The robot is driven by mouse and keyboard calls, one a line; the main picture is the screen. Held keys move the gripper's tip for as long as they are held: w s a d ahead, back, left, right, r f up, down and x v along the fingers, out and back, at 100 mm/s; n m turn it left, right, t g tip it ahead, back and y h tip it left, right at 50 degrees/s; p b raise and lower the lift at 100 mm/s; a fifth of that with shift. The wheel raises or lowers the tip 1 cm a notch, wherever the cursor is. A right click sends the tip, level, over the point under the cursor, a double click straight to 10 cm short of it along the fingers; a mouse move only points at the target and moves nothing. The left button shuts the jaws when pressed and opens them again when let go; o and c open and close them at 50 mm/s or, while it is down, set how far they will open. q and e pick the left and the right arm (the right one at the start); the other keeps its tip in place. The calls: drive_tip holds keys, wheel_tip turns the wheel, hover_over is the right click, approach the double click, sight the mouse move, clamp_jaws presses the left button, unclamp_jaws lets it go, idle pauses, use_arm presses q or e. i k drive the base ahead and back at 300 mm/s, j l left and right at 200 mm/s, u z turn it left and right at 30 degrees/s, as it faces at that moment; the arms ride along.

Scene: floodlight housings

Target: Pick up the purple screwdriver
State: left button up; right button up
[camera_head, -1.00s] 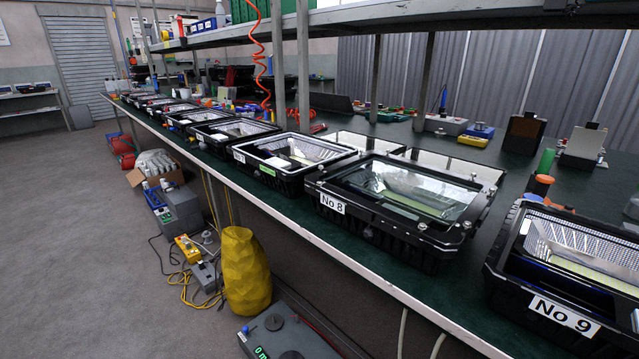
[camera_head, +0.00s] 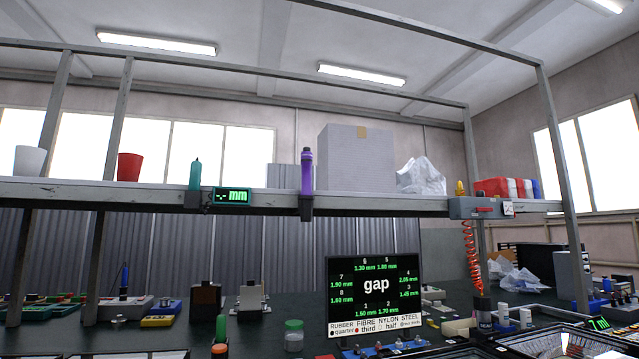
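The purple screwdriver (camera_head: 307,172) stands upright in a dark holder (camera_head: 306,208) on the front edge of the overhead shelf, near the middle of the head view. Its handle is up; its lower end is hidden in the holder. Neither of my grippers shows in the view.
A teal tool (camera_head: 195,174) stands in another holder left of the screwdriver, beside a green "mm" display (camera_head: 232,197). A large white box (camera_head: 356,158) is behind to the right. A black "gap" screen (camera_head: 375,292) stands on the bench below. Shelf posts (camera_head: 556,150) rise at both sides.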

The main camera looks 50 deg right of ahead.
sight(306, 157)
drive_tip(key=z, duration=1.65)
drive_tip(key=l+u, duration=0.15)
drive_tip(key=u, duration=0.3)
drive_tip(key=k, duration=0.05)
